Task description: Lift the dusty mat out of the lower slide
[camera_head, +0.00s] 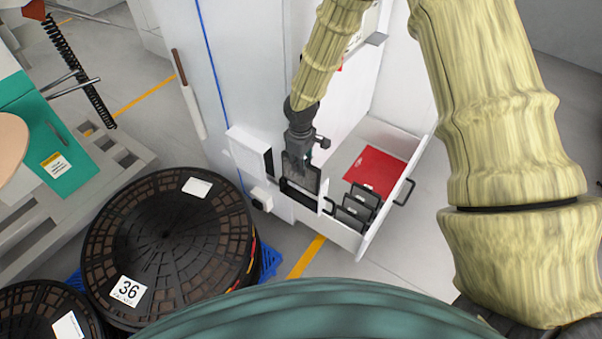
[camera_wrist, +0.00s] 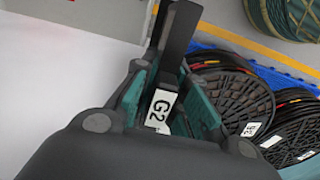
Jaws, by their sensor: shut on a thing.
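My gripper (camera_head: 302,160) points down at the front of the white cabinet, left of its open drawer. It is shut on a dark, flat mat (camera_head: 311,181), which stands roughly upright with a greyish face. In the wrist view my gripper (camera_wrist: 165,110) has its teal-padded fingers on both sides of a dark strip with a white "G2" label (camera_wrist: 160,108). A black-framed slide (camera_head: 299,193) sits directly below the mat. I cannot tell whether the mat's lower edge is inside the slide or clear of it.
The open white drawer (camera_head: 345,236) holds several dark handled plates (camera_head: 357,207) and a red sheet (camera_head: 375,171). A white box with a black face (camera_head: 249,150) juts out left of my gripper. Large cable reels (camera_head: 168,245) stand at the lower left.

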